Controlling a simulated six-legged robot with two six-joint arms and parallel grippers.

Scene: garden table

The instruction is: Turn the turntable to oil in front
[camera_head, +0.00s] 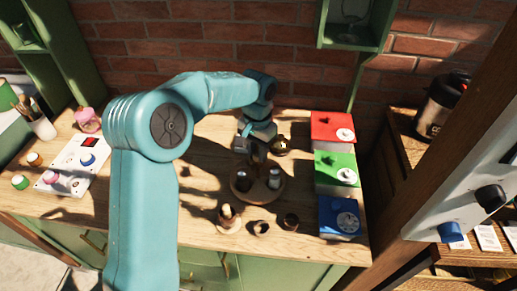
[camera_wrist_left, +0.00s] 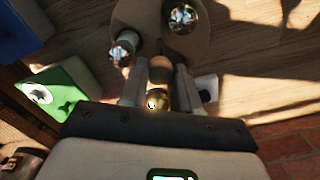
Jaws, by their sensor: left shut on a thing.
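The turntable (camera_head: 258,197) is a round wooden disc on the table; it also shows at the top of the left wrist view (camera_wrist_left: 152,14). Two small containers with shiny tops stand on it, a darker one (camera_head: 243,184) and a paler one (camera_head: 274,177). I cannot tell which holds oil. My left gripper (camera_head: 256,150) is at the far side of the disc. In the left wrist view its fingers (camera_wrist_left: 160,84) are closed on a brownish upright piece with a brassy round end (camera_wrist_left: 157,101). It looks like part of the turntable, but its base is hidden. My right gripper is not in view.
Red (camera_head: 333,124), green (camera_head: 336,166) and blue (camera_head: 339,215) boxes line the right. Small pots (camera_head: 229,219) stand in front of the turntable. A white panel with knobs (camera_head: 75,165) lies left.

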